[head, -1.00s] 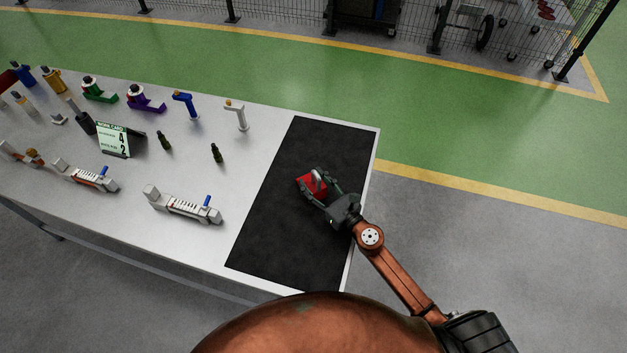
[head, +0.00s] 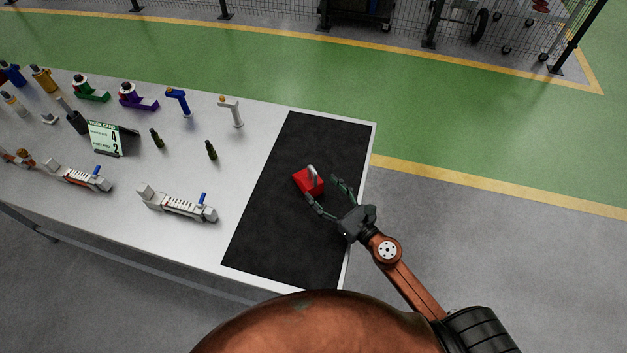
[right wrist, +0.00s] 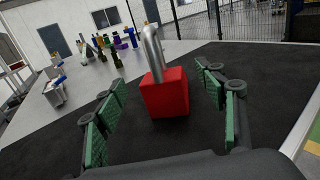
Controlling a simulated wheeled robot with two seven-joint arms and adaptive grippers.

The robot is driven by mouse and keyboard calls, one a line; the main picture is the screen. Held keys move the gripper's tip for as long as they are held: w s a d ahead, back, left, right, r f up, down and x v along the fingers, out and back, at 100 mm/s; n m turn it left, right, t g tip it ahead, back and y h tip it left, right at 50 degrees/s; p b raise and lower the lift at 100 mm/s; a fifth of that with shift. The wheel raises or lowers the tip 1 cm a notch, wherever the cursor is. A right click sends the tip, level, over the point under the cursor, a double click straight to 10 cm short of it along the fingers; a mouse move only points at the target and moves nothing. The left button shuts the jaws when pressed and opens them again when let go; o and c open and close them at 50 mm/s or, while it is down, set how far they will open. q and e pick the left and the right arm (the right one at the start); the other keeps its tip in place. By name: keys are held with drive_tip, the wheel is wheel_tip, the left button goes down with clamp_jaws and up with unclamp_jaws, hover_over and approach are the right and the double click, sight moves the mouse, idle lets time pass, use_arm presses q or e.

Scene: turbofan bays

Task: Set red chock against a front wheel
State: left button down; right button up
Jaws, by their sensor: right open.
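The red chock (head: 306,182) is a red block with a grey metal handle, resting on the black mat (head: 270,220) at the table's right end. In the right wrist view the chock (right wrist: 166,95) stands upright between and beyond the spread fingers, with its handle rising from the top. My right gripper (head: 322,198) is open, just to the right and near side of the chock, and holds nothing. Its green-padded fingers (right wrist: 160,112) show on both sides in the right wrist view, with gaps to the block. My left gripper is not in view. No front wheel of a cart can be made out for certain.
The table's left part holds a work card stand (head: 106,138), grey clamp-like tools (head: 178,205), dark green bottle-shaped items (head: 211,150) and several coloured tools. The mat is otherwise clear. Beyond the green floor, wheeled equipment (head: 478,24) stands by a mesh fence.

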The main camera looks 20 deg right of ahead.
sight(311, 179)
drive_tip(key=b+v, duration=0.1)
drive_tip(key=v, duration=0.3)
drive_tip(key=shift+s+d+f, duration=0.1)
drive_tip(key=shift+s+d, duration=0.05)
drive_tip(key=shift+s, duration=0.25)
drive_tip(key=a+f+m+h+p, duration=0.1)
drive_tip(key=h+p, duration=0.1)
drive_tip(key=p, duration=0.3)
drive_tip(key=shift+m+p, duration=0.3)
drive_tip(key=shift+p, duration=0.1)
drive_tip(key=shift+s+t+h+p, duration=0.3)
drive_tip(key=shift+s+t+p, duration=0.1)
drive_tip(key=shift+s+p, duration=0.1)
drive_tip(key=p+x, duration=0.1)
drive_tip(key=x, duration=0.5)
drive_tip(key=shift+w+f, duration=0.2)
drive_tip(key=x, duration=0.2)
drive_tip(key=p+x, duration=0.1)
drive_tip(key=x, duration=0.1)
drive_tip(key=shift+w+a, duration=0.25)
drive_tip(key=shift+a, duration=0.05)
drive_tip(key=shift+w+a, duration=0.1)
drive_tip(key=shift+w, duration=0.4)
drive_tip(key=shift+c, duration=0.5)
